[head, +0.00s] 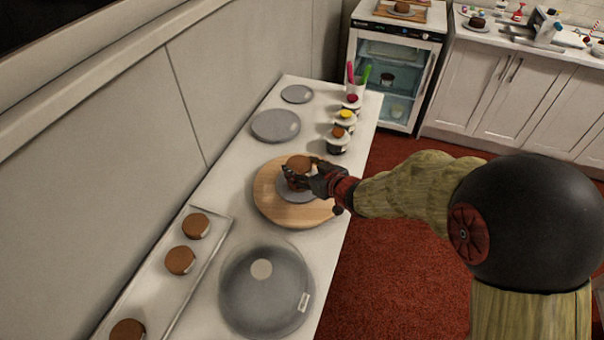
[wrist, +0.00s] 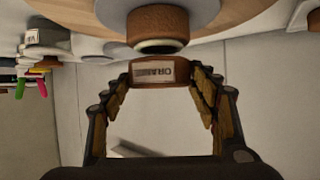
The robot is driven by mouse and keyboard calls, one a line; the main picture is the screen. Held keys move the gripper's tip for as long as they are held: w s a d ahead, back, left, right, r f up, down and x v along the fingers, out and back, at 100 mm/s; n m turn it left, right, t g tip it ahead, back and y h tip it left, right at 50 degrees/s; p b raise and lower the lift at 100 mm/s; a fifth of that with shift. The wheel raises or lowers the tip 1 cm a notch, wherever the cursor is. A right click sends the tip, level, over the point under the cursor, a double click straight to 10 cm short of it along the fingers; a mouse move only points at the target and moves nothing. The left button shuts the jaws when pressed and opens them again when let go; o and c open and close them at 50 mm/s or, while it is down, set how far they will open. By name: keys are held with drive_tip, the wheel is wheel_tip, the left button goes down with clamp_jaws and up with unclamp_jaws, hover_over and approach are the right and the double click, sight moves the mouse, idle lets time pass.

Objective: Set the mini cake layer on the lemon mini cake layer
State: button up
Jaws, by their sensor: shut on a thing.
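My gripper (head: 311,180) is shut on a brown mini cake layer (head: 299,162) over the turntable. The wrist view is upside down. There the fingers of my gripper (wrist: 160,78) hold the layer (wrist: 155,72) from both sides, and a label that seems to start "ORA" shows on it. Another brown mini cake layer with a pale top (wrist: 160,25) sits on the turntable, directly below the held one. The two are very close; I cannot tell if they touch. No lemon label is readable on the lower layer. My fingers partly hide it in the head view.
The turntable has a grey plate (head: 296,192) on a round wooden board (head: 266,205). A white tray (head: 155,290) with 3 brown layers lies at the left. A large clear dome (head: 265,290) stands in front. Grey discs (head: 275,126) and small lidded jars (head: 338,140) stand behind.

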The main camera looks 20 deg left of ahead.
drive_tip(key=shift+f, duration=0.85)
drive_tip(key=shift+f, duration=0.2)
drive_tip(key=o, duration=1.1)
drive_tip(key=shift+o, duration=0.2)
drive_tip(key=shift+r, duration=0.2)
drive_tip(key=shift+s+d+r, duration=0.15)
drive_tip(key=shift+d+r, duration=0.05)
drive_tip(key=p+v, duration=0.3)
drive_tip(key=v, duration=0.8)
drive_tip(key=shift+s+d+p, duration=0.15)
drive_tip(key=shift+s+p, duration=0.1)
drive_tip(key=shift+p, duration=0.15)
